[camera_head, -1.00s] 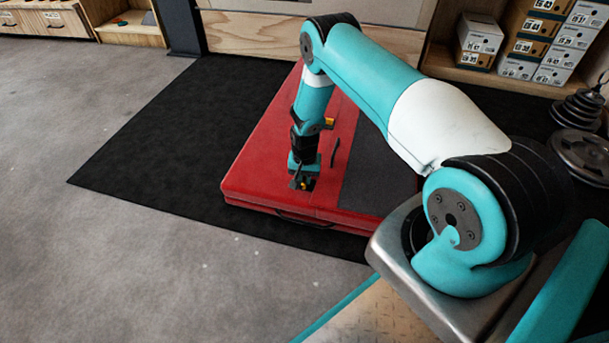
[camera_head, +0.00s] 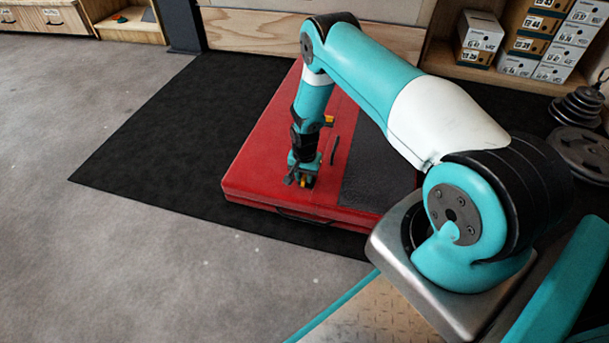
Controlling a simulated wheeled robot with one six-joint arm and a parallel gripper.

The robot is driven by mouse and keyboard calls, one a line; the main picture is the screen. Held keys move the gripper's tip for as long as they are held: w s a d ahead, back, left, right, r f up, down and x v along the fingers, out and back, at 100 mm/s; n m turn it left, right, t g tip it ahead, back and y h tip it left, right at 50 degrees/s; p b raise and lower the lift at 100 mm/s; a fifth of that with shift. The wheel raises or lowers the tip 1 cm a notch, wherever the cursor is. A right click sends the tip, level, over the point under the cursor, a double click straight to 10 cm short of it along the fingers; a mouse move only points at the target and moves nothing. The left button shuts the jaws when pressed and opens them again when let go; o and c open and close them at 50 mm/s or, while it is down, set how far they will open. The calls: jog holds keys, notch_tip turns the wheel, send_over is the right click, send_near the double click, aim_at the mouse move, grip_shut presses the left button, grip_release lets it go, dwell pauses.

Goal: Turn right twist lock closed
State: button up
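A thin black piece (camera_head: 334,151) stands just right of my wrist. No twist lock can be made out clearly; the gripper may hide it.
The pad lies on a black mat (camera_head: 150,150) on grey floor, with a dark grey panel (camera_head: 375,165) on its right part. Weight plates (camera_head: 582,150) and shelved shoe boxes (camera_head: 535,40) stand at the right. The floor at left is clear.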

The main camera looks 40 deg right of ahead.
aim_at(305, 175)
jog(key=shift+o, duration=0.7)
jog(key=shift+r, duration=0.1)
notch_tip(305, 175, up, 17)
jog(key=p, duration=0.8)
jog(key=shift+r, duration=0.15)
